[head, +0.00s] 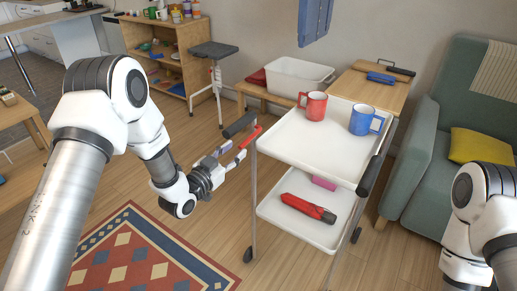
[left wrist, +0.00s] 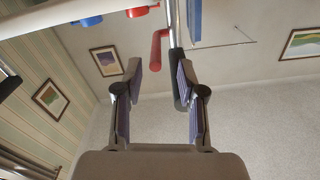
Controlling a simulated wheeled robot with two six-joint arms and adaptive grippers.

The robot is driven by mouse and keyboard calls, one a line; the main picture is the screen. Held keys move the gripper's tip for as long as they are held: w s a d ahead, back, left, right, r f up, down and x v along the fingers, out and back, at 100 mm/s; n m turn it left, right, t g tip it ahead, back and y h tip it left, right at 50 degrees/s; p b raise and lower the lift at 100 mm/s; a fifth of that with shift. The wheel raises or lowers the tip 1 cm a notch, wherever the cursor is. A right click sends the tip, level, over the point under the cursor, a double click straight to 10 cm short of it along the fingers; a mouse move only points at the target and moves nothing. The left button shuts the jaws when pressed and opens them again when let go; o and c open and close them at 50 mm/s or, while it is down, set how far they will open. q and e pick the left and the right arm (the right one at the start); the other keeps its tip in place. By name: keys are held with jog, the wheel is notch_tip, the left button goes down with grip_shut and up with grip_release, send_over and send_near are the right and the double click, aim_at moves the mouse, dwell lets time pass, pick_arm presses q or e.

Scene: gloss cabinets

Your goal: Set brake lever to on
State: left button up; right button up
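The brake lever (head: 250,138) is a red bar beside the black handle (head: 240,124) at the left end of a white two-tier cart (head: 290,148). In the left wrist view the red lever (left wrist: 157,48) shows beyond the fingertips, near the black handle grip (left wrist: 179,85). My left gripper (head: 233,154) is open just below and left of the lever. In the left wrist view its fingers (left wrist: 159,78) stand apart with nothing held between them. Whether a finger touches the handle I cannot tell. Only my right arm's links show at the lower right; its gripper is out of view.
The upper tray holds a red mug (head: 313,106) and a blue mug (head: 363,120). A red and black object (head: 308,208) and a purple block (head: 323,183) lie on the lower tray. A green armchair (head: 420,170) stands right, a stool (head: 213,50) behind.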

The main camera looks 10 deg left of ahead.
aim_at(247, 141)
pick_arm(q)
jog(key=x, duration=0.3)
jog(key=d+x, duration=0.1)
jog(key=x, duration=0.2)
jog(key=shift+r, duration=0.1)
jog(key=shift+w+a, duration=0.15)
jog(key=shift+a, duration=0.05)
jog(key=shift+d, duration=0.1)
grip_shut()
pick_arm(e)
jog(key=shift+d+r, duration=0.15)
